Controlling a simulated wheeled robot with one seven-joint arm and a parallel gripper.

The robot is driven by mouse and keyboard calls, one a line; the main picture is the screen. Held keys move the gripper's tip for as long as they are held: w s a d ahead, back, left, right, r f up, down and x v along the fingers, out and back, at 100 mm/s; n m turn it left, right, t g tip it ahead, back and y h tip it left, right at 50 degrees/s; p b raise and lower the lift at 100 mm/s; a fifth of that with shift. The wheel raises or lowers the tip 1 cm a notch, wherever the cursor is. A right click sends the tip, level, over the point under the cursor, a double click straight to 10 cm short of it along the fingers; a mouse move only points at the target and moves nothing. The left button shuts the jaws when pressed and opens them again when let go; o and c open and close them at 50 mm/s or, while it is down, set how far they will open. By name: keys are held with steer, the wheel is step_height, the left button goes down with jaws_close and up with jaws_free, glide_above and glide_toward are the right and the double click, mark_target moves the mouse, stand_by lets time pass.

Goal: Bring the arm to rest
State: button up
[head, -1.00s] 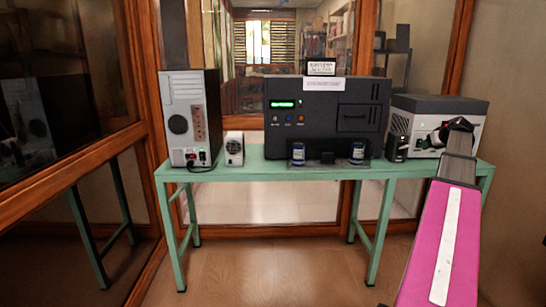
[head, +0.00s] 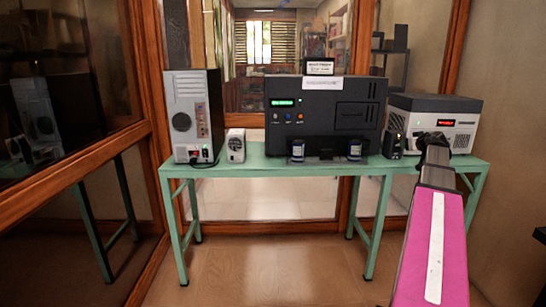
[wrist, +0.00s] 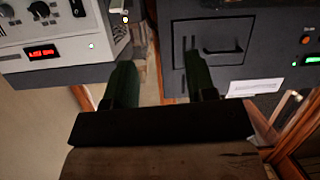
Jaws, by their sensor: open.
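My arm, pink with a white stripe, reaches forward at the right of the head view. Its end with my gripper (head: 430,140) is in front of the grey-white box (head: 462,120) with a red display. In the wrist view my gripper (wrist: 160,72) shows two dark green fingers spread apart, with nothing between them. The wrist view appears turned over, with the grey-white box (wrist: 60,40) at upper left and the black machine (wrist: 235,60) at upper right. The fingers appear apart from both.
A green table (head: 260,164) carries a grey computer tower (head: 190,110), a small white device (head: 236,145), the black machine (head: 335,110), two blue-white jars (head: 298,150) and a small black device (head: 392,143). Open wooden floor (head: 270,270) lies in front. Wood-framed glass stands at left.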

steer(key=a+f+m+t+h, duration=0.3)
steer(key=a+f+h, duration=0.25)
steer(key=a, duration=0.45)
steer(key=s+a+f+m+g+h, duration=0.15)
steer(key=s+a+f+g, duration=0.3)
steer(key=f, duration=0.45)
steer(key=s+a+f+m+g+h, duration=0.1)
steer(key=s+a+f+m+g, duration=0.15)
steer(key=s+a+f, duration=0.5)
steer(key=s+a+f+n+g+y, duration=0.5)
steer(key=s+a+f+g, duration=0.5)
steer(key=s+a+f, duration=0.7)
steer(key=shift+s+a+f+y, duration=0.35)
steer(key=shift+s+a+y, duration=0.05)
steer(key=shift+a+y, duration=0.6)
